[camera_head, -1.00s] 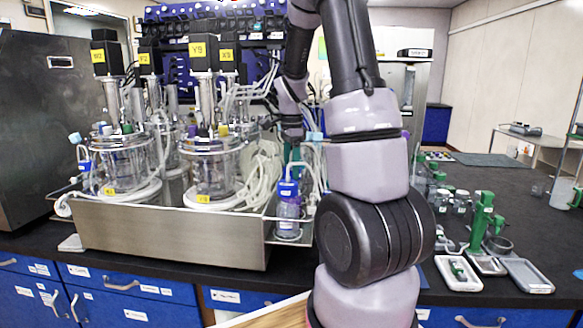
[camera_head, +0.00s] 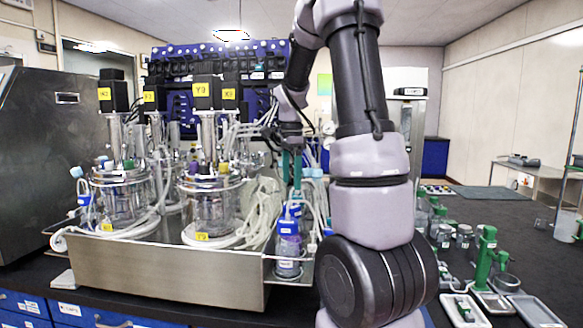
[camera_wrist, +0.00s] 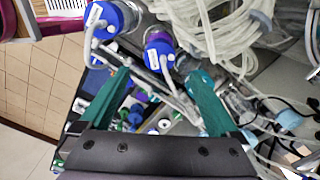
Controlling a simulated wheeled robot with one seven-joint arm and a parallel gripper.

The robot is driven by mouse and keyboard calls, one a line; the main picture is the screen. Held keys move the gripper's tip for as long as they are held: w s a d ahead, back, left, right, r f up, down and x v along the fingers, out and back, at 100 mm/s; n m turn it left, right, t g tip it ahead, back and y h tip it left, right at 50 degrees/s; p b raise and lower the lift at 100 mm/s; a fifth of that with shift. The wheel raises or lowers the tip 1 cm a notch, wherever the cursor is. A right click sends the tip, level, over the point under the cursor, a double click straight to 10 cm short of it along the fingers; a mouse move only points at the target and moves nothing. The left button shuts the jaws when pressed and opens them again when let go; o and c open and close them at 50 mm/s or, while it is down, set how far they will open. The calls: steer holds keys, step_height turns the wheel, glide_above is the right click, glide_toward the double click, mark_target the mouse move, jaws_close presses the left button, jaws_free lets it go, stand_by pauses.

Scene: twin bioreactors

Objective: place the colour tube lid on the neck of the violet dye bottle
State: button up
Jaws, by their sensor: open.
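My gripper (camera_head: 292,184) is open, its two teal fingers pointing down above the bottle at the right end of the steel bench unit. A blue lid (camera_head: 288,228) with a pale tube sits on that clear bottle (camera_head: 288,262). The wrist view shows two blue lids with tubes. The nearer lid (camera_wrist: 160,55) lies ahead of the gap between the fingers (camera_wrist: 160,75), apart from them, with a violet edge beside it. The other lid (camera_wrist: 118,17) is up and left, outside the gap. I cannot tell for certain which bottle holds violet dye, or how firmly the lids sit.
Glass bioreactors (camera_head: 212,205) stand on the steel unit (camera_head: 165,275) to the left. Coiled clear tubing (camera_wrist: 222,30) lies close to the right finger.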

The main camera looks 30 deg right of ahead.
steer(key=s+a+r+n+t+y, duration=0.1)
steer(key=s+a+r+n+t, duration=0.2)
steer(key=s+a+r+n, duration=0.5)
steer(key=s+a+r+n+t, duration=0.1)
steer(key=s+a+n+t, duration=0.1)
steer(key=s, duration=0.3)
steer(key=s+a+r+n+t+y, duration=0.1)
steer(key=s+a+r+n+t, duration=0.1)
steer(key=s, duration=0.4)
steer(key=a+n, duration=0.1)
steer(key=n, duration=0.1)
steer(key=shift+s+a+n, duration=0.2)
steer(key=shift+s+n, duration=0.1)
steer(key=shift+n, duration=0.1)
